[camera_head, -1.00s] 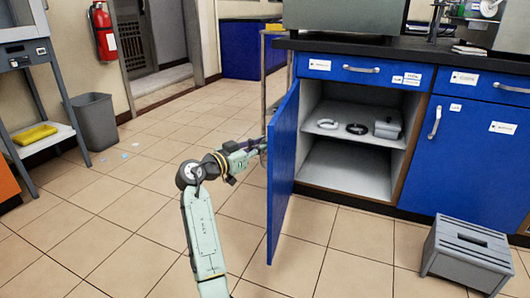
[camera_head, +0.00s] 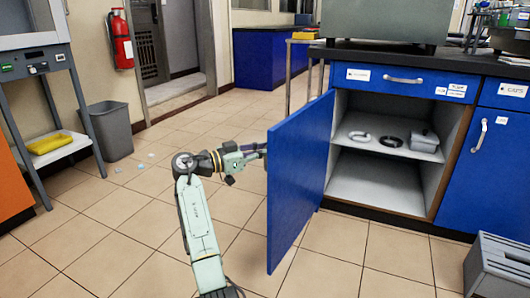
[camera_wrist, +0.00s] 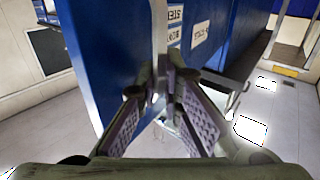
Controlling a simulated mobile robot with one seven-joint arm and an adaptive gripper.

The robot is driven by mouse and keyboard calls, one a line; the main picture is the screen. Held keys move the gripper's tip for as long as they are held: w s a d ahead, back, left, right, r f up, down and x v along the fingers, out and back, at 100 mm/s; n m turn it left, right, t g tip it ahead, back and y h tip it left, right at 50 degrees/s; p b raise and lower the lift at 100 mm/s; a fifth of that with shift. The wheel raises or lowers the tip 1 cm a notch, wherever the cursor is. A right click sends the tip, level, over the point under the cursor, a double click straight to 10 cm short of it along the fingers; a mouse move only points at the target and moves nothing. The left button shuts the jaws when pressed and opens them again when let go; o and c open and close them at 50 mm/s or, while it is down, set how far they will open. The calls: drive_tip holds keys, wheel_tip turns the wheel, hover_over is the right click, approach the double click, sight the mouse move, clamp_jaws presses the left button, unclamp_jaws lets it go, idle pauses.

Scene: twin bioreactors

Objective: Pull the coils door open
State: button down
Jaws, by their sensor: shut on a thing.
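The blue coils door (camera_head: 297,178) stands wide open, swung out toward the left from the left side of its cabinet. It also shows as a large blue panel in the wrist view (camera_wrist: 95,45). My gripper (camera_wrist: 160,88) has its padded fingers closed around the upright metal handle (camera_wrist: 158,45) on the door's outer face. In the head view my arm reaches to the door's left side, and the fingertips and handle are hidden behind the door.
The open cabinet has a shelf (camera_head: 370,182) with a light ring (camera_head: 361,136), a black ring (camera_head: 392,141) and a grey box (camera_head: 424,141). A grey stool (camera_head: 500,262) stands at right. A bin (camera_head: 106,131) stands at left.

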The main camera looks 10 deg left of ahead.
drive_tip(key=shift+s+a, duration=0.1)
drive_tip(key=shift+a, duration=0.75)
drive_tip(key=c, duration=1.9)
unclamp_jaws()
drive_tip(key=shift+a, duration=0.1)
drive_tip(key=shift+c, duration=0.2)
drive_tip(key=shift+o, duration=0.9)
drive_tip(key=shift+d, duration=0.2)
drive_tip(key=shift+d, duration=0.1)
drive_tip(key=v, duration=1.2)
drive_tip(key=shift+a, duration=0.2)
